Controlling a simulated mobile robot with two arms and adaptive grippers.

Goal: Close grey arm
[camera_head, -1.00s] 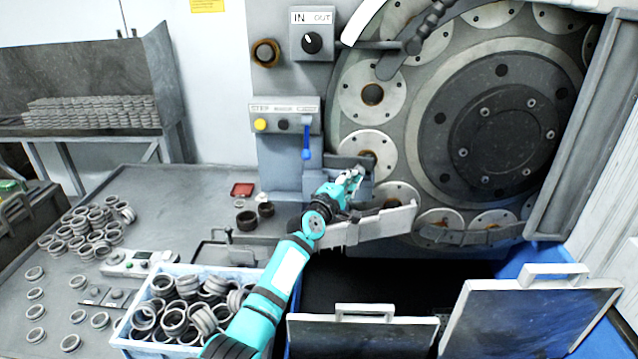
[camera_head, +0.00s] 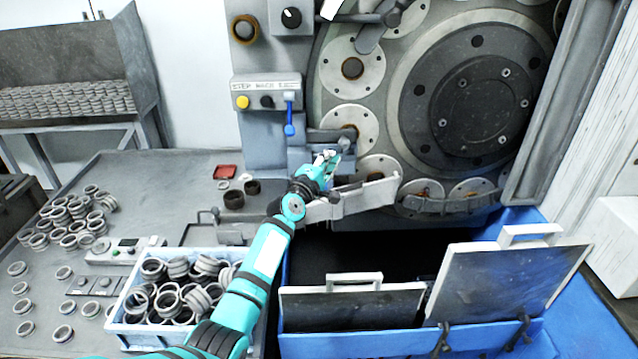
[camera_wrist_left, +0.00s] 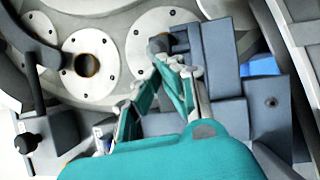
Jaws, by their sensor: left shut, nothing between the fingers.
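The light grey arm (camera_head: 365,195) is a flat bar low in front of the big ring-grinder disc (camera_head: 475,110). It extends right from behind my left gripper, with a bent right end standing out from the disc. My left gripper (camera_head: 329,158) is shut and empty, just above the bar's left part. Whether it touches the bar is unclear. In the left wrist view my left gripper (camera_wrist_left: 185,72) is shut in front of a grey block and the disc's round plates. My right gripper is not in view.
A blue-handled switch (camera_head: 290,128) hangs from the control panel (camera_head: 267,92) above my left gripper. A pale blue crate of rings (camera_head: 190,335) stands below my left forearm. Two dark panels with handles (camera_head: 355,305) (camera_head: 510,285) stand in front right. Loose rings (camera_head: 70,220) cover the left table.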

